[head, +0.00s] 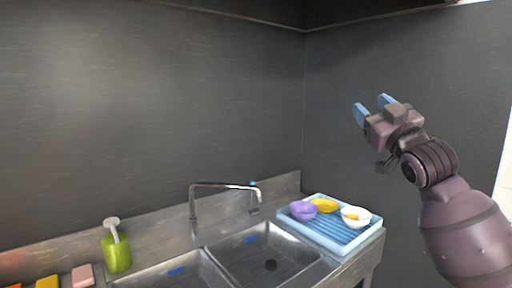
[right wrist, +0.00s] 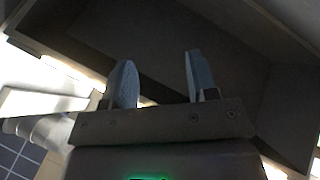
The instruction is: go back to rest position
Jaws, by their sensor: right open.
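My right gripper (head: 373,108) is raised in the air at the right of the head view, well above the blue drying tray and in front of the dark wall. Its two blue fingers are apart with nothing between them. In the right wrist view the same open, empty fingers of the right gripper (right wrist: 158,82) point towards dark panels. My left gripper is not in view.
A blue drying tray (head: 329,236) holds a purple bowl (head: 303,210), a yellow bowl (head: 324,204) and a white bowl (head: 356,216). Left of it are a steel double sink (head: 215,252), a faucet (head: 222,185), a green soap bottle (head: 116,252) and coloured sponges (head: 83,276).

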